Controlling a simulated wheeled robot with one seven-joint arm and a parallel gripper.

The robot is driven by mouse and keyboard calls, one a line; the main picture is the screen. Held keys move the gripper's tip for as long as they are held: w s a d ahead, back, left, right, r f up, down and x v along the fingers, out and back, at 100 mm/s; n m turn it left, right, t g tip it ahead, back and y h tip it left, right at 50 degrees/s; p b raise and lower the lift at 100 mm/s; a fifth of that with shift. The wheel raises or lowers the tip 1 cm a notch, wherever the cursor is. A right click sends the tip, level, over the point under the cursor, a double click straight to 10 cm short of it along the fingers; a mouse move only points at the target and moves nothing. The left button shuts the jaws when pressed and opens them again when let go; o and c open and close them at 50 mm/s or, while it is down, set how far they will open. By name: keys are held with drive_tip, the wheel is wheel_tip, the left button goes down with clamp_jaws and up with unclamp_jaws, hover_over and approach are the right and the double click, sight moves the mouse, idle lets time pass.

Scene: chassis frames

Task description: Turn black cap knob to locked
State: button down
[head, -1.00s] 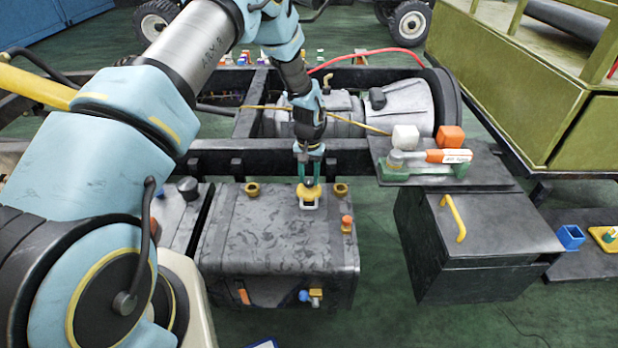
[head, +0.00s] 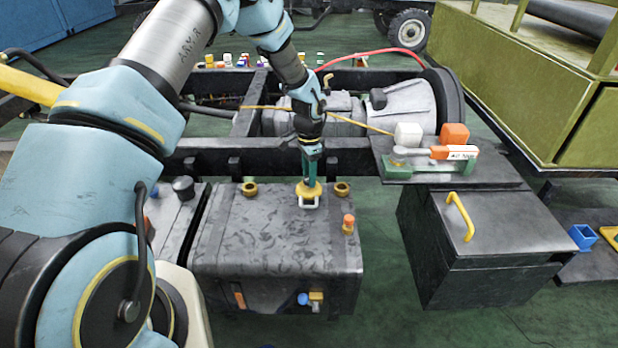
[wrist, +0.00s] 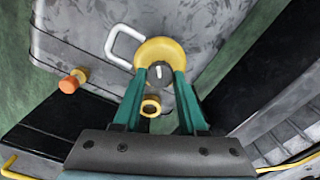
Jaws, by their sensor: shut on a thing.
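The black cap knob (wrist: 160,75) shows in the wrist view as a dark round top with a short white mark, which runs nearly up and down the picture. It sits inside a yellow collar (wrist: 158,50) on the dark grey tank (head: 275,255). A pale metal loop (wrist: 122,42) stands out from the collar's left side. My gripper (wrist: 160,74) is shut on the knob, with a green finger on each side. In the head view my gripper (head: 311,180) points down at the collar (head: 309,195) and hides most of the knob. I see no lock label.
Brass rings (head: 250,190) flank the knob, and an orange-topped fitting (head: 348,223) stands on the tank's right side. A dark frame rail (head: 345,158) runs close behind my gripper. A shelf with tools (head: 440,172) and a black box (head: 485,240) are to the right.

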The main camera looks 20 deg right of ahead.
drive_tip(key=m, duration=0.3)
drive_tip(key=shift+m, duration=0.4)
drive_tip(key=shift+m+b, duration=0.35)
drive_tip(key=shift+m, duration=1.45)
drive_tip(key=shift+c, duration=2.3)
unclamp_jaws()
wheel_tip(320, 180, up, 11)
drive_tip(key=b, duration=0.2)
drive_tip(key=shift+f, duration=0.1)
